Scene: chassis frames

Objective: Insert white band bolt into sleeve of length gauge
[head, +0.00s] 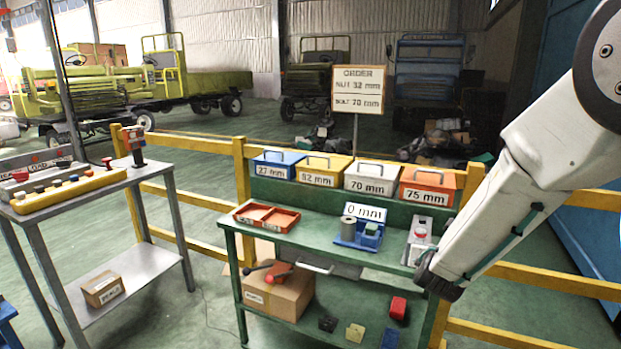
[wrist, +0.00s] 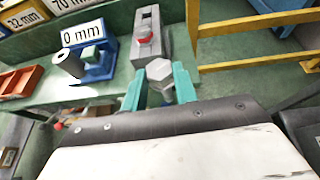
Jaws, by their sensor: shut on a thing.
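In the wrist view, my gripper (wrist: 160,76) has its teal fingers shut on a bolt (wrist: 159,69) with a grey hex head. The head faces the camera; most of the shank is hidden, and I cannot make out a white band. The length gauge (head: 347,242) is blue, with a "0 mm" sign, and stands on the green bench. Its grey cylindrical sleeve (head: 349,228) stands upright at the left, beside a green block. In the wrist view, the gauge (wrist: 99,73) and its sleeve (wrist: 68,63) lie left of the bolt, apart from it. The head view hides my fingers behind my arm.
A grey fixture with a red button (head: 420,234) stands right of the gauge, close beyond the bolt in the wrist view (wrist: 151,49). A red tray (head: 267,217) lies at left. Labelled bins, including the white 70 mm bin (head: 371,186), line the back. A yellow rail (wrist: 260,24) runs at right.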

